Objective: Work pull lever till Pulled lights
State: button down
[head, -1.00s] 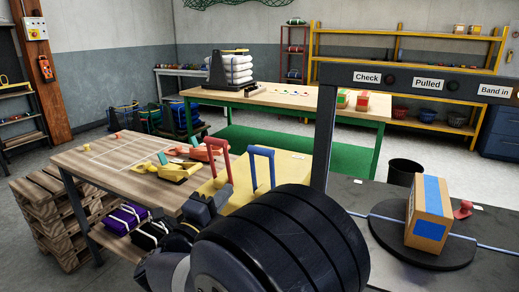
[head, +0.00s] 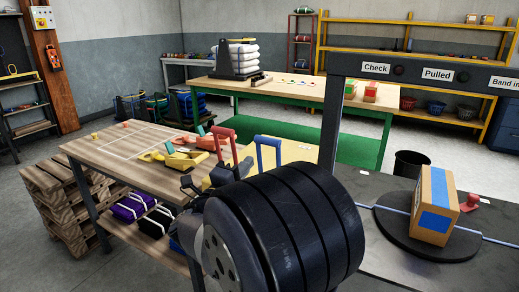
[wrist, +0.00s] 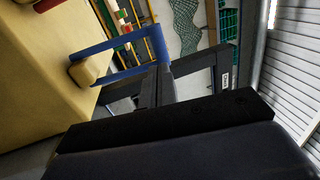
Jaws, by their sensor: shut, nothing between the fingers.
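A red U-shaped handle (head: 226,143) and a blue U-shaped handle (head: 268,153) stand upright on a yellow box (head: 298,148); I cannot tell which is the pull lever. The blue handle (wrist: 115,48) also shows in the wrist view, beyond my gripper.
The wooden table (head: 125,150) holds yellow and red tools. The dark beam (head: 352,65) and its post rise to the right of the handles. A cardboard box (head: 434,205) with blue tape stands on a round black plate (head: 400,235). Pallets (head: 60,195) are stacked at left.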

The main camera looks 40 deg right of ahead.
aim_at(264, 139)
jog(key=x, duration=0.7)
jog(key=shift+w+d, duration=0.1)
jog(key=shift+d, duration=0.05)
jog(key=shift+d+r+p, duration=0.1)
jog(key=shift+r+p, duration=0.05)
jog(key=shift+p, duration=0.35)
